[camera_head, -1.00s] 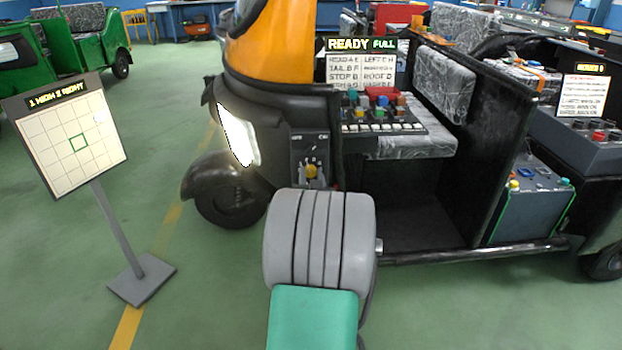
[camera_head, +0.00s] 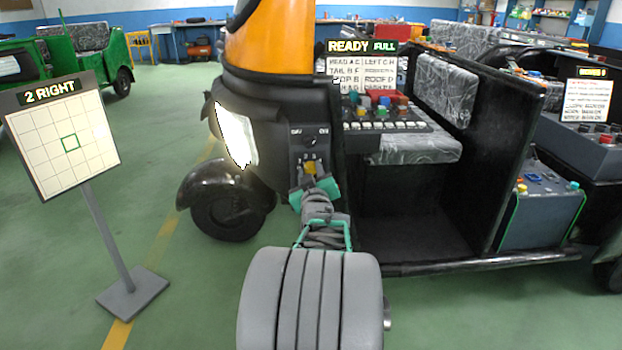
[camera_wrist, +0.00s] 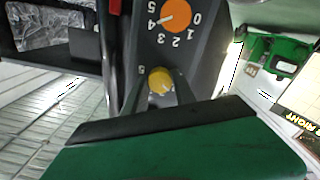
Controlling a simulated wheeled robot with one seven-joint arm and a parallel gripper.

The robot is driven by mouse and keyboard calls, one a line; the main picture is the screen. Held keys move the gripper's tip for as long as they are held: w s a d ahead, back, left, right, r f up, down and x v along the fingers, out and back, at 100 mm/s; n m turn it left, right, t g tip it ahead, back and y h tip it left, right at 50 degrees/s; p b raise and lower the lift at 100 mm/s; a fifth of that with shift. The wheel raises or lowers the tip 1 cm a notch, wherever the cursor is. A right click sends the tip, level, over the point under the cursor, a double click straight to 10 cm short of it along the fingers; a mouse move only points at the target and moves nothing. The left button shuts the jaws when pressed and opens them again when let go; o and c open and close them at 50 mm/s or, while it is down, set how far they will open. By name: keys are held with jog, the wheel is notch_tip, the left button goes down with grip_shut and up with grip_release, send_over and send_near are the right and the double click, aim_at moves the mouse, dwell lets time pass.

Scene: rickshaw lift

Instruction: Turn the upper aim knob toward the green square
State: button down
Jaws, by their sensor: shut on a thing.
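The yellow knob (camera_head: 310,167) is on the dark panel at the front of the black and orange rickshaw. My gripper (camera_head: 313,184) is at this panel, with its fingers either side of the yellow knob. In the wrist view the yellow knob (camera_wrist: 160,80) sits between the two fingers, which are shut on it. An orange knob (camera_wrist: 176,15) with upside-down numbers around it shows beyond it. The aim board (camera_head: 62,135) stands at the left and reads "2 RIGHT". Its green square (camera_head: 70,142) is an outline near the middle. A faint bright patch lies right of the square.
The lit headlamp (camera_head: 237,138) is left of the panel. The front wheel (camera_head: 228,210) is below the lamp. Green floor lies open between the board and the rickshaw.

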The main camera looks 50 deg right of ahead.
dwell(0.4)
jog(key=c, duration=1)
grip_release()
jog(key=shift+a, duration=0.1)
jog(key=p+v, duration=0.1)
jog(key=v, duration=0.6)
jog(key=shift+s+a, duration=0.25)
jog(key=shift+s, duration=0.05)
